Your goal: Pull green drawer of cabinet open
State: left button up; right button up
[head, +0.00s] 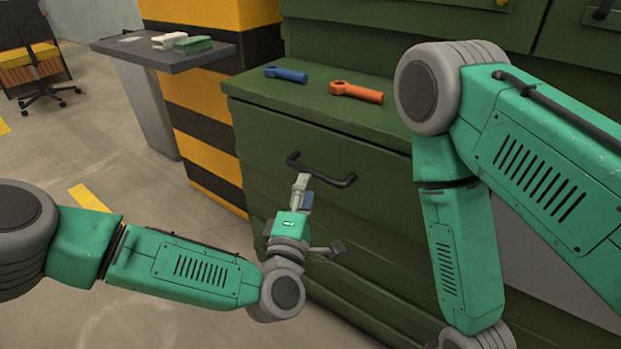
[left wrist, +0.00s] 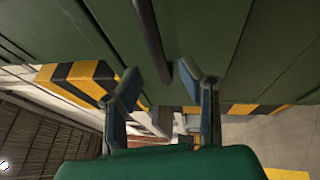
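The green cabinet (head: 390,122) stands ahead. Its upper green drawer (head: 265,140) looks closed, with a dark bar handle (head: 328,174) across its front. My left gripper (head: 304,188) is right at the handle, pointing at the drawer front. In the left wrist view its two fingers (left wrist: 160,76) are spread apart, and the handle (left wrist: 150,42) runs into the space between their tips. I cannot tell whether either finger touches it. My right arm hangs in front of the cabinet's right part, and its gripper is below the picture.
A blue tool (head: 286,74) and an orange tool (head: 356,92) lie on the cabinet top. A grey shelf (head: 200,60) at the left holds white and green pieces, beside a yellow and black striped pillar (head: 205,130). The floor at the left is open, with an office chair (head: 42,75) farther back.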

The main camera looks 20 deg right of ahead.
aim_at(312, 173)
pick_arm(q)
jog(key=b+x, duration=0.1)
jog(key=x, duration=0.4)
jog(key=shift+d, duration=0.3)
jog(key=shift+a, duration=0.1)
jog(key=shift+a, duration=0.1)
grip_shut()
